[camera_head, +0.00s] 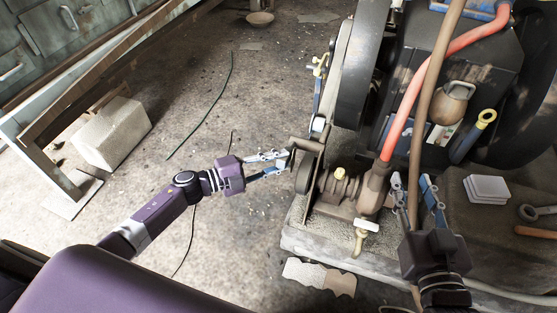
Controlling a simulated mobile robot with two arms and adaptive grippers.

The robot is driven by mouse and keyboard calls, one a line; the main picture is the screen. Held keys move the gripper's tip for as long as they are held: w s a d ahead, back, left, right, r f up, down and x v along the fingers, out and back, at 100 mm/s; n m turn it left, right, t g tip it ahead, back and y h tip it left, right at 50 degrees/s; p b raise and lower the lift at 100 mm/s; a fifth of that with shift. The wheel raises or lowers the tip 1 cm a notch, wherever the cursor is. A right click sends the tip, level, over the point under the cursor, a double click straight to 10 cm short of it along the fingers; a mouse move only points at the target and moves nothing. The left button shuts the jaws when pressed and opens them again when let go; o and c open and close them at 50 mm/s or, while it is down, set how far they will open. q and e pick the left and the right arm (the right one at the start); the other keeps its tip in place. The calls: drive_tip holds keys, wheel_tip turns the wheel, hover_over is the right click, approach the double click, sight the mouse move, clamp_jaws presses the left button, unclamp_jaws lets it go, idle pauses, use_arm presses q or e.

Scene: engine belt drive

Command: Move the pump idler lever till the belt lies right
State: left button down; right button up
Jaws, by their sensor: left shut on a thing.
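My left gripper (284,162) reaches in from the left and is shut at the near end of the pump idler lever (306,143), a grey-brown metal piece beside the pump. Its fingers hide part of the grip. A small dark pulley wheel (303,178) sits just right of the fingertips, against the brownish pump (338,188). A broad dark wheel rim (352,90) stands behind the pump. I cannot tell the belt clearly from the wheels, nor how it lies.
A red hose (411,88) and a brown hose (420,120) run down near my right gripper. A blue bar with brass fittings (320,68) stands behind the pump. White pads (486,188) lie on the stone base at right. Floor at left is mostly clear, with a pale block (112,133).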

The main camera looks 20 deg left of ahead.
use_arm(q)
drive_tip(key=shift+r, duration=0.1)
drive_tip(key=c, duration=1.7)
unclamp_jaws()
drive_tip(key=shift+o, duration=0.2)
drive_tip(key=f+v, duration=0.1)
drive_tip(key=v, duration=1.1)
drive_tip(key=shift+r, duration=0.4)
